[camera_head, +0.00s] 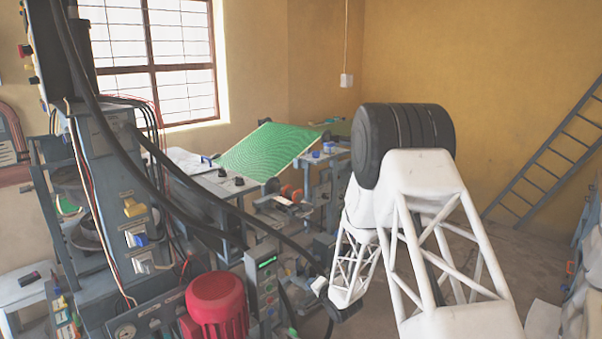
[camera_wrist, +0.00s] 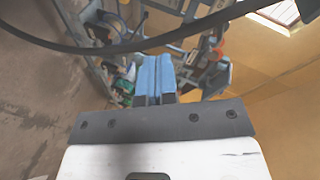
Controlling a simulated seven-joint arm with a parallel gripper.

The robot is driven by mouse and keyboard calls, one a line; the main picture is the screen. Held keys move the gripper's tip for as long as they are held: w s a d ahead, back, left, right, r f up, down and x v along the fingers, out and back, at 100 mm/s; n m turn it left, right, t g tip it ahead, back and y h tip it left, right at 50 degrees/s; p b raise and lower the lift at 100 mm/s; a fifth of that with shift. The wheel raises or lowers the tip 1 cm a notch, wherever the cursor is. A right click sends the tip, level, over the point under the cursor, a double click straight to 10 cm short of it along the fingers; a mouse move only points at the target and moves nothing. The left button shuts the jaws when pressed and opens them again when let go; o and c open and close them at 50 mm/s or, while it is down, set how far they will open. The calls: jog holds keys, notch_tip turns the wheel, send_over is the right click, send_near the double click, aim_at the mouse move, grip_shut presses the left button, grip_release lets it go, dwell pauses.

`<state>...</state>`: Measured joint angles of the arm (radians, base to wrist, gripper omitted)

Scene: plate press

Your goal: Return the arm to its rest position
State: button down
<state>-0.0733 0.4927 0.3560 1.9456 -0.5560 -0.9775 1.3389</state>
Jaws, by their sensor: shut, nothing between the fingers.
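My gripper (camera_wrist: 156,64) shows in the wrist view as two blue fingers side by side, shut with nothing between them. It points toward blue-grey machine frames, and nothing touches the fingertips in that view. In the head view my white lattice arm, with a black joint, fills the right middle and bends down to the left. Its far end hangs low by the machines, and the fingers are too small and dark there to make out.
The press machine (camera_head: 95,200) stands at the left, with a red motor (camera_head: 217,303) and a control box (camera_head: 265,285). A green sheet (camera_head: 268,150) lies on the feed table behind. Black hoses (camera_wrist: 190,30) cross near my gripper. A ladder (camera_head: 545,150) leans at the right wall.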

jog(key=s+d+r+n+g+h, duration=0.15)
jog(key=s+d+r+h, duration=0.35)
jog(key=s+r, duration=0.6)
jog(key=s+d+r+n+g+h, duration=0.15)
jog(key=s+d+r, duration=0.55)
jog(key=r, duration=0.8)
jog(key=s+d+r+n+g, duration=0.1)
jog(key=s+r+g, duration=0.2)
jog(key=s, duration=1.5)
jog(key=s+d+r+n+g+h, duration=0.1)
jog(key=s+r+g, duration=0.3)
jog(key=s, duration=1.5)
notch_tip(320, 180, up, 2)
jog(key=shift+d+r+n, duration=0.1)
jog(key=shift+d+n, duration=0.1)
jog(key=shift+n, duration=0.6)
jog(key=c, duration=1.8)
grip_release()
